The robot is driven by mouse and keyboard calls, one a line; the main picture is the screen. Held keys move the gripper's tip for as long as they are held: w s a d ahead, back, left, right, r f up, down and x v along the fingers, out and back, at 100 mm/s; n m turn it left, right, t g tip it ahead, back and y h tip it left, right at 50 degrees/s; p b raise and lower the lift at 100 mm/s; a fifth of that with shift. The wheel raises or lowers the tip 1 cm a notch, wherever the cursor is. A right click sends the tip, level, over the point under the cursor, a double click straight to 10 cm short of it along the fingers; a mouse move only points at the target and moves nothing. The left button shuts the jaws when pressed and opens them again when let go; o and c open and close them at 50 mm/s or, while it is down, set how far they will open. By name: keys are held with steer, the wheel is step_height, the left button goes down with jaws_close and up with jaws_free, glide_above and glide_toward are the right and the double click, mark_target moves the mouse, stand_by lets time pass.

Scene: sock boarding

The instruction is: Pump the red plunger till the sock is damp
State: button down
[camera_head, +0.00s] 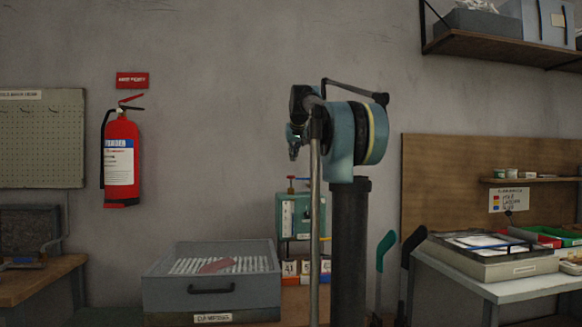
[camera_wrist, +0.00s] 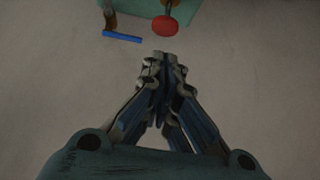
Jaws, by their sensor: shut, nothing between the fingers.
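The red plunger (camera_head: 291,179) stands on top of a green box (camera_head: 287,217) in the middle of the head view. In the wrist view its round red knob (camera_wrist: 164,26) shows at the top, just beyond my fingertips, with part of the green box (camera_wrist: 140,12) behind it. My gripper (camera_head: 293,152) is above the plunger in the head view. In the wrist view my gripper (camera_wrist: 165,57) is shut and empty, and its tips are apart from the knob. I cannot clearly identify the sock; a flat reddish piece (camera_head: 217,265) lies in the grey tray.
The grey tray (camera_head: 208,297) with pale slats stands left of the green box. A blue bar (camera_wrist: 122,37) sticks out beside the box. A teal foot-shaped board (camera_head: 385,250) stands right of my column. A bench with bins (camera_head: 500,268) is at right; a fire extinguisher (camera_head: 121,160) hangs at left.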

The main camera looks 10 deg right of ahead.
steer(key=shift+v, duration=1.1)
steer(key=s+f+g, duration=0.3)
steer(key=s+f, duration=2.1)
steer(key=f, duration=0.3)
steer(key=s+f+g, duration=0.3)
steer(key=s+f, duration=2.2)
steer(key=f, duration=0.3)
steer(key=shift+s+a+g, duration=0.15)
steer(key=shift+a+g, duration=0.05)
steer(key=shift+g, duration=0.2)
steer(key=w+r+t, duration=0.2)
steer(key=w+r, duration=1.4)
steer(key=r, duration=0.3)
steer(key=w+r+t, duration=0.2)
steer(key=w+r, duration=1.4)
steer(key=r, duration=0.4)
steer(key=w+r+t, duration=0.2)
steer(key=w+r, duration=1.5)
steer(key=r, duration=0.2)
steer(key=shift+d+r+t, duration=0.15)
steer(key=shift+r+t, duration=0.15)
steer(key=shift+t, duration=0.1)
